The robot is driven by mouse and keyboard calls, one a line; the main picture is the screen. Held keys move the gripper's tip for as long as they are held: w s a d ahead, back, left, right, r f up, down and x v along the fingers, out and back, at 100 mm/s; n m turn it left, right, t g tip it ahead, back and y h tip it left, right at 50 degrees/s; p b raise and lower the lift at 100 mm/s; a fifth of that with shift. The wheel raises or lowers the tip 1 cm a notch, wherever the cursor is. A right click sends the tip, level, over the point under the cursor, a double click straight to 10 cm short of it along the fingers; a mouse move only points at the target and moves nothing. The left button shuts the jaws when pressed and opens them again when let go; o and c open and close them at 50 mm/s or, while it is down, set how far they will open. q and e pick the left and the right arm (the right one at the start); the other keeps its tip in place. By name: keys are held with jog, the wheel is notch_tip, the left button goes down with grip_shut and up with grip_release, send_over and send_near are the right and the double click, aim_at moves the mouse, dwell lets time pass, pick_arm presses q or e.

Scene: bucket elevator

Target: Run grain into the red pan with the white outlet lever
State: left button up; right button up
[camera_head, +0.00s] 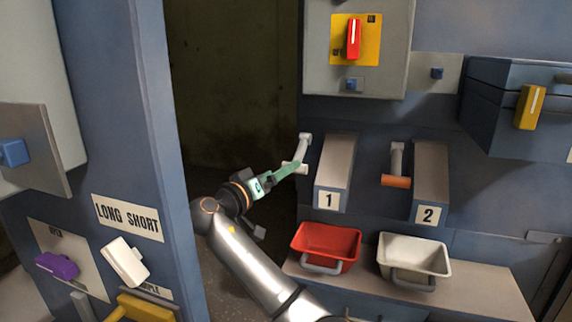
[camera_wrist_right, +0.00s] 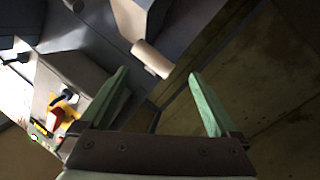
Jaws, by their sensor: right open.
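The white outlet lever (camera_head: 304,148) hangs on the wall left of the chute marked 1, with a pale cross handle at its lower end. In the right wrist view the handle (camera_wrist_right: 151,59) lies at the fingertips, between the two green fingers in the picture. My right gripper (camera_head: 290,169) is open at this handle; it also shows in the right wrist view (camera_wrist_right: 158,74). I cannot tell whether a finger touches it. The red pan (camera_head: 325,240) stands on the ledge below chute 1 (camera_head: 337,165), and no grain shows in it. My left gripper is out of view.
An orange-handled lever (camera_head: 396,181) hangs between chute 1 and chute 2 (camera_head: 432,170). A white pan (camera_head: 413,256) stands right of the red one on the ledge (camera_head: 465,290). A blue post (camera_head: 120,100) with purple, white and yellow handles stands at the left.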

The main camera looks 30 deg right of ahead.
aim_at(300, 152)
jog(key=b+x, duration=0.1)
jog(key=x, duration=0.5)
jog(key=shift+d, duration=0.45)
jog(key=shift+c, duration=0.4)
jog(key=shift+a+f, duration=0.1)
jog(key=shift+f, duration=0.05)
grip_shut()
